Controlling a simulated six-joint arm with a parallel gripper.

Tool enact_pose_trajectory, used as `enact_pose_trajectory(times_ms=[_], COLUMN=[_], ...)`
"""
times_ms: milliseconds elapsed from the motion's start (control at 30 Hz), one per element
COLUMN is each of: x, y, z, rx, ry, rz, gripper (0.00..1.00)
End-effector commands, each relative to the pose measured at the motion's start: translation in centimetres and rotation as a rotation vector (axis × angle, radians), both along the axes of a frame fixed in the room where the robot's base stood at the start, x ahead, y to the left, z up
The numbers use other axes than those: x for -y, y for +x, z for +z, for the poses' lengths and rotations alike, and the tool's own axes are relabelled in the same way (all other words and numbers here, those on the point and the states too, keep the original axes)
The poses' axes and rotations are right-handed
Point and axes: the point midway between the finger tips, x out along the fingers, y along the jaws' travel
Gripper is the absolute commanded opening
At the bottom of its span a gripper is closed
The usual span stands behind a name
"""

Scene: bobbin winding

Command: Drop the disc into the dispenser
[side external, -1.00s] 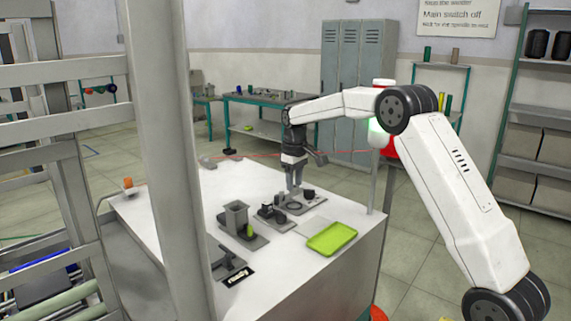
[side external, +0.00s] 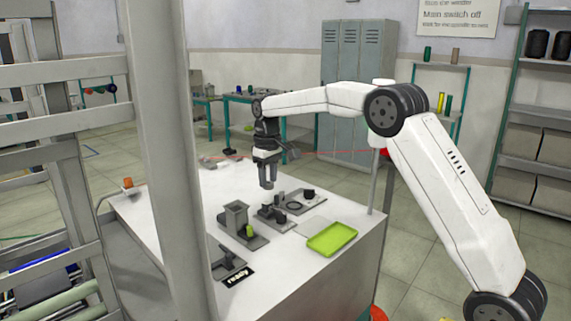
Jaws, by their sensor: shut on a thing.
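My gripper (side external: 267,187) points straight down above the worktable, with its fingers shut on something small. I take this to be the disc, but it is hidden or too small to make out between the fingertips. A grey upright box with an open top (side external: 236,213), which looks like the dispenser, stands on a dark base plate to the left of and in front of my gripper. My gripper is apart from it, and its fingertips appear higher than the rim.
A green cylinder (side external: 250,231) stands beside the box. Small dark fixtures (side external: 273,215) and a plate with a dark ring (side external: 293,206) lie to the right. An orange piece (side external: 128,183) sits far left.

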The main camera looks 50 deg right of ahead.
Motion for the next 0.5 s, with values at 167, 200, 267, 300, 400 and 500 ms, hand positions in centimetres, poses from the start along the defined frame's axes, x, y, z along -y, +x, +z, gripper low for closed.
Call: enact_pose_trajectory(times_ms=[167,200,267,300,400,500], x=[-5.2,-6.2,-7.5,-8.2,-9.5,-10.3], y=[0.9,1.0,1.1,1.1,1.1,1.1], z=[1.9,2.3,2.7,3.0,3.6,3.8], rx=[0.003,0.003,0.002,0.003,0.002,0.001], ry=[0.001,0.001,0.002,0.002,0.002,0.002], rz=[0.006,0.006,0.005,0.004,0.003,0.001], gripper=[0.1,0.1,0.1,0.1,0.1,0.1])
